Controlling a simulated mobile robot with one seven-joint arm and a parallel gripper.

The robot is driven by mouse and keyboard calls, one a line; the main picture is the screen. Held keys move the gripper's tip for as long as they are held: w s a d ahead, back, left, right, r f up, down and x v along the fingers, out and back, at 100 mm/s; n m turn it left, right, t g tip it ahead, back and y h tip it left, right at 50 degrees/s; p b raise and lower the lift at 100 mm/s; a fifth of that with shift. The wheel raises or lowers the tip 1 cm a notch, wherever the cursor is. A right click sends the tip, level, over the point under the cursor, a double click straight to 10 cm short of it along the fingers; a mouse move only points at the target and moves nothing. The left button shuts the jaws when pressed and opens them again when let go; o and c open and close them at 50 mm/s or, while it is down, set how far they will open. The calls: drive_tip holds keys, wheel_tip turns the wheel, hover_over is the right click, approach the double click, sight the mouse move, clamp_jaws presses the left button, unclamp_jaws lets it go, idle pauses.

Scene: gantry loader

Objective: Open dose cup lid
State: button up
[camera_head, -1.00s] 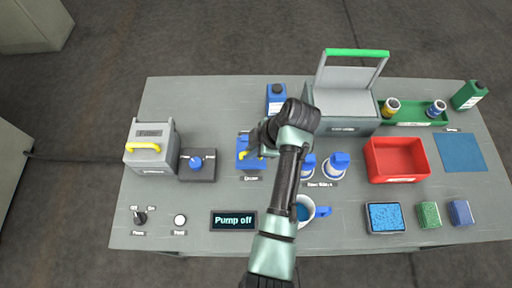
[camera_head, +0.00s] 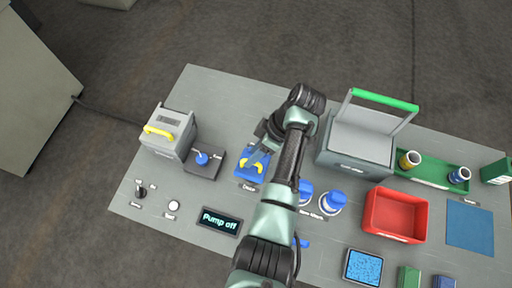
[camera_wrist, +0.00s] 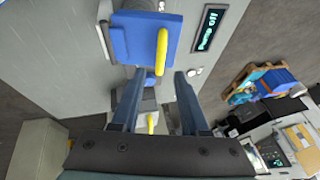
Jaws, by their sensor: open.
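The dose cup's blue lid (camera_head: 241,168) is shut, with a yellow handle (camera_head: 246,163) on it, left of my arm in the head view. In the wrist view the blue lid (camera_wrist: 134,38) fills the top middle, and the yellow handle (camera_wrist: 161,50) hangs at its right side. My gripper (camera_wrist: 160,73) is open and empty. Its fingertips lie on either side of the handle's near end in that view; I cannot tell whether they touch it. In the head view my gripper (camera_head: 260,152) is over the lid and partly hides it.
A grey filter box (camera_head: 170,133) and a blue knob (camera_head: 202,158) stand to the left. A "Pump off" display (camera_head: 219,221) is in front.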

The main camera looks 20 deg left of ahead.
drive_tip(key=shift+w+a+f, duration=0.1)
drive_tip(key=shift+w+f, duration=0.15)
drive_tip(key=shift+w, duration=0.25)
drive_tip(key=p+v, duration=0.4)
drive_tip(key=v, duration=0.9)
drive_tip(key=shift+s, duration=0.3)
